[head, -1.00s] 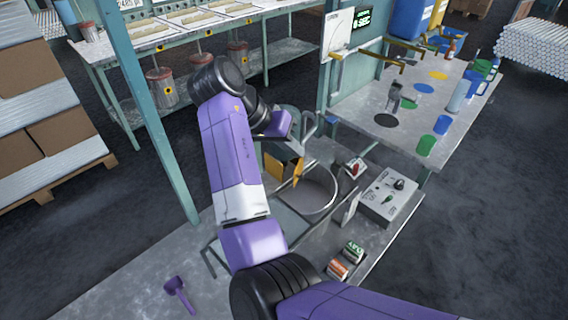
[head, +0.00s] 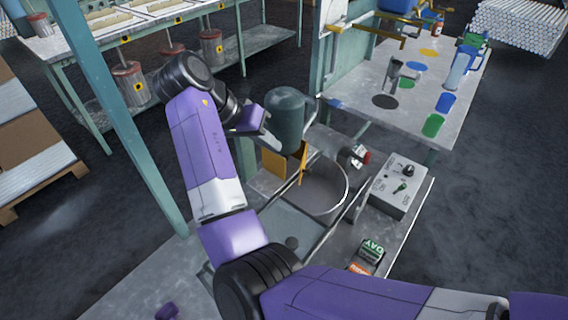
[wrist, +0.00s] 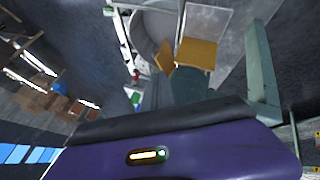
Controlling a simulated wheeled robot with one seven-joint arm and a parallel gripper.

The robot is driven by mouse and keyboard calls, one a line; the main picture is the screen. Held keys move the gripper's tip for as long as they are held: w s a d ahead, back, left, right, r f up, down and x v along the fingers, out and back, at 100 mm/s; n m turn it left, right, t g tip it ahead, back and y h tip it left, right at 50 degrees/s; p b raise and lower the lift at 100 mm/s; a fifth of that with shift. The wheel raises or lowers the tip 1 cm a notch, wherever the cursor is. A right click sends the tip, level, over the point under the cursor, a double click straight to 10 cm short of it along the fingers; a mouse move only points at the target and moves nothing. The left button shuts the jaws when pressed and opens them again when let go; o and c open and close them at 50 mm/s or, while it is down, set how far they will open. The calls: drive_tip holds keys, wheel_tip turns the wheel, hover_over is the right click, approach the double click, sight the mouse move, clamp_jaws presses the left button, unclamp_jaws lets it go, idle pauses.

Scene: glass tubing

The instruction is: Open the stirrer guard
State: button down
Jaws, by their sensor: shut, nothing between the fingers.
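The stirrer has a dark green rounded motor housing (head: 287,118) above a round grey pot (head: 322,186) with a bright rim. Two orange plates (head: 274,164) hang below the housing; they also show in the wrist view (wrist: 198,54). A framed see-through panel (head: 290,222) lies in front of the pot and looks like the guard, though I cannot be sure. My gripper (head: 262,136) is just left of the housing, shut and empty. Its fingertips are hard to make out, and contact cannot be told.
A grey control box (head: 398,188) stands right of the pot. A red-ended part (head: 361,157) sticks out between them. Small labelled blocks (head: 367,255) lie at the front. A green post (head: 125,125) rises at left. A bench (head: 435,85) with bottles is behind right.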

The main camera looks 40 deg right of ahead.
drive_tip(key=x, duration=0.7)
drive_tip(key=w+x, duration=0.1)
drive_tip(key=x, duration=0.3)
drive_tip(key=shift+w+a+f+p, duration=0.15)
drive_tip(key=shift+a+f+p, duration=0.15)
drive_tip(key=shift+p, duration=0.1)
drive_tip(key=shift+d, duration=0.1)
